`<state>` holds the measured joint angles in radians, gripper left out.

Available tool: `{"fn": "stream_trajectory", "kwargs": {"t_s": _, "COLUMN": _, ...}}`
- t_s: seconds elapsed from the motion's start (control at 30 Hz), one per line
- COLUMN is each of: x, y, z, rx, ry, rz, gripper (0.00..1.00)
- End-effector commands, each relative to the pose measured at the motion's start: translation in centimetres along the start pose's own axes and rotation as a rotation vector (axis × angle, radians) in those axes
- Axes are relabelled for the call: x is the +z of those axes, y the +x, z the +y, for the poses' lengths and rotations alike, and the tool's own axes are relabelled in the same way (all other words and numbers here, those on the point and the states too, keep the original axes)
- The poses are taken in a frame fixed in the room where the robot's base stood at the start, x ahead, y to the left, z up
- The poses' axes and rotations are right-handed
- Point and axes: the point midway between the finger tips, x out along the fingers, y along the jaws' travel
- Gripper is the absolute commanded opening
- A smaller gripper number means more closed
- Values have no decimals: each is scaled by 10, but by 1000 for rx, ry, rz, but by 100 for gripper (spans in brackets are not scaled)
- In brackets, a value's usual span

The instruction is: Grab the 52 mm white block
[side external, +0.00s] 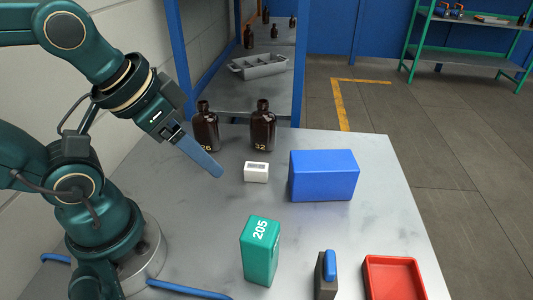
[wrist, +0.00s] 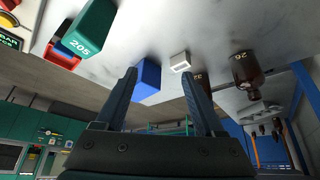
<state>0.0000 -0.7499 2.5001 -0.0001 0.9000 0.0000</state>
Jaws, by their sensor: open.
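The white block (side external: 256,172) lies on the grey table in front of the amber bottles, with a dark-edged label on its top. It also shows in the wrist view (wrist: 180,61), beyond and between my fingertips. My gripper (side external: 218,172) is open and empty, above the table to the left of the block in the side view. In the wrist view its two fingers (wrist: 160,72) are spread wide apart. Nothing is between the jaws at the fingertips, and the block is clear of both fingers.
Amber bottles marked 26 (side external: 205,128) and 32 (side external: 263,127) stand behind the block. A blue box (side external: 323,176) is close on its right. A green 205 block (side external: 260,252), a blue-and-dark object (side external: 327,272) and a red tray (side external: 393,259) are nearer the front. Table left of the block is clear.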

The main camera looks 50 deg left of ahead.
Motion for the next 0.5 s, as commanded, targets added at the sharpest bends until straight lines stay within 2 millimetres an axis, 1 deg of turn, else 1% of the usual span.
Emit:
{"fn": "stream_trajectory", "kwargs": {"t_s": 0.27, "x": 0, "y": 0, "z": 0, "rx": 0, "ry": -2, "rz": 0, "gripper": 73}}
{"fn": "stream_trajectory", "kwargs": {"t_s": 0.33, "x": -4, "y": 0, "z": 0, "rx": -1, "ry": -11, "rz": 20, "gripper": 73}}
{"fn": "stream_trajectory", "kwargs": {"t_s": 0.37, "x": -8, "y": 0, "z": -1, "rx": -6, "ry": -12, "rz": 40, "gripper": 73}}
{"fn": "stream_trajectory", "kwargs": {"t_s": 0.43, "x": -25, "y": -1, "z": -8, "rx": -37, "ry": 0, "rz": 120, "gripper": 73}}
{"fn": "stream_trajectory", "kwargs": {"t_s": 0.47, "x": -36, "y": -3, "z": -12, "rx": -57, "ry": 11, "rz": 171, "gripper": 73}}
{"fn": "stream_trajectory", "kwargs": {"t_s": 0.5, "x": -53, "y": -6, "z": -18, "rx": -90, "ry": 36, "rz": 247, "gripper": 73}}
